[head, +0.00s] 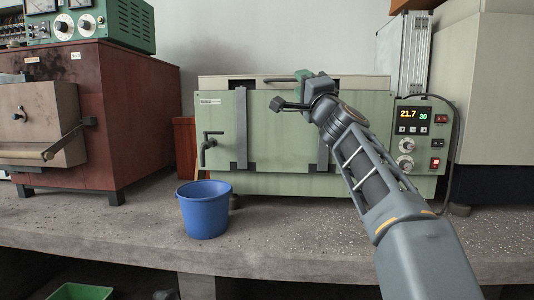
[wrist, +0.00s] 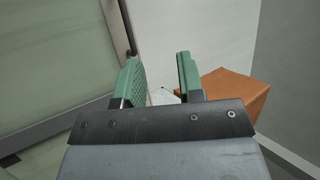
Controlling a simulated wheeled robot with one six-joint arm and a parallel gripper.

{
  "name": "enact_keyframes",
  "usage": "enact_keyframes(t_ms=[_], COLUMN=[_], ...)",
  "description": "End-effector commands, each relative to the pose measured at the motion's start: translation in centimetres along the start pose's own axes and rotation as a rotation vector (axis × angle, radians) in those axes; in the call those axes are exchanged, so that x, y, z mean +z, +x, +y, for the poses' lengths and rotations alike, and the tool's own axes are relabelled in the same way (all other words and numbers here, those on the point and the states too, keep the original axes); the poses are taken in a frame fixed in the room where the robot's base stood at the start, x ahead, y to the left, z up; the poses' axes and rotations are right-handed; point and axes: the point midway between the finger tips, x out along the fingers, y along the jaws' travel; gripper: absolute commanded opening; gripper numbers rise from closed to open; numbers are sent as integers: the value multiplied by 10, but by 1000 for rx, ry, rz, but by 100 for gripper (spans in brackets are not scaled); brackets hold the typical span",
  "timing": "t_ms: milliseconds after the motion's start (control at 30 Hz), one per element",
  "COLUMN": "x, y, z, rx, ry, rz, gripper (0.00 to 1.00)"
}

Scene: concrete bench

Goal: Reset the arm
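My gripper (head: 302,75) is raised in front of the upper part of a green oven (head: 280,180), and its green fingers show only in part in the head view. In the wrist view my gripper (wrist: 158,74) has its two green fingers apart with a clear gap. I see nothing held between them. A small whitish patch shows beyond the gap. My arm reaches up from the lower right of the head view, across the oven's right side.
A blue bucket (head: 205,212) stands on the concrete bench (head: 120,228) left of my arm. A reddish-brown cabinet furnace (head: 110,120) is at left. The oven's handle (head: 209,148) juts forward. An orange-brown block (wrist: 236,92) shows right of the fingers. Bench front is mostly clear.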

Motion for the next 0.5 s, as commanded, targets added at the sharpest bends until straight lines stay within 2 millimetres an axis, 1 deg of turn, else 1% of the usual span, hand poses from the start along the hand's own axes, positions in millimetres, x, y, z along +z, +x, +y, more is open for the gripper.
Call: enact_keyframes(t_ms=[33,167,267,367,467,500], x=[0,7,19,33,47,52], y=[4,11,13,6,-10,-19], z=[-7,-20,-27,-29,-28,-26], rx=[12,79,172,285,405,455], ry=[-13,-84,-166,-251,-329,-359], rz=[-10,-74,-164,-277,-399,-449], gripper=[35,35,35,35,35,35])
